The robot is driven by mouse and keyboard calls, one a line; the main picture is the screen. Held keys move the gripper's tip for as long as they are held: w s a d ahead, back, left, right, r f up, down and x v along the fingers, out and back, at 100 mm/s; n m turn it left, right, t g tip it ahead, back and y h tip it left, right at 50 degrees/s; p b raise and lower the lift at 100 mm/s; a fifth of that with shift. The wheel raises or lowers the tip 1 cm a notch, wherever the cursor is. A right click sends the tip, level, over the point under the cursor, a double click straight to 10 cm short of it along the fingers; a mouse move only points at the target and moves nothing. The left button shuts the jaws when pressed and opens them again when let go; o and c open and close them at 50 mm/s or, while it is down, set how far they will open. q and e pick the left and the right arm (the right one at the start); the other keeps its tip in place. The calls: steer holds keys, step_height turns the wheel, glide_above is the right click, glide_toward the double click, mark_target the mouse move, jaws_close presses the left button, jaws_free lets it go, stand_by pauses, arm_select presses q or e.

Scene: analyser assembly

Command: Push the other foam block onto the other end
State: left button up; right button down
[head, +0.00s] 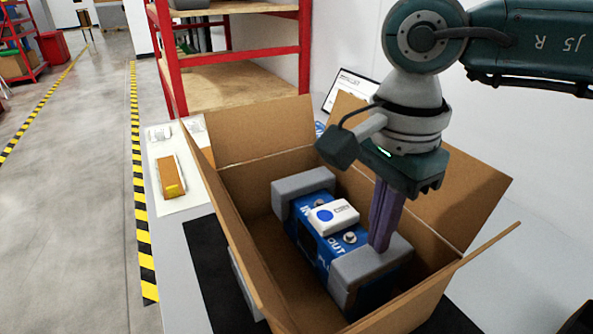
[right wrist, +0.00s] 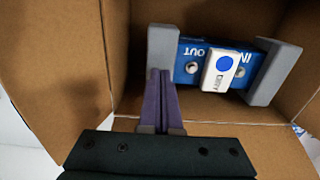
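The blue analyser (head: 318,248) lies inside an open cardboard box (head: 268,294), with a white module marked DRY (head: 334,216) on top. One grey foam block (head: 303,188) caps its far end. Another grey foam block (head: 371,264) sits over its near end, with some blue showing below. In the right wrist view these blocks are at the right (right wrist: 275,73) and left (right wrist: 161,48). My right gripper (head: 380,246) points down with its purple fingers together, tips at the near block and apparently touching it. The fingers hide part of that block. My left gripper is out of view.
The box flaps stand open around the arm, the right flap (head: 468,200) close beside the gripper. A white sheet with an orange-brown item (head: 173,176) lies left of the box. A red shelf rack (head: 240,85) stands behind.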

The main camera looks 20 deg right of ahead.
steer(key=shift+r+p, duration=1.4)
steer(key=shift+r, duration=0.95)
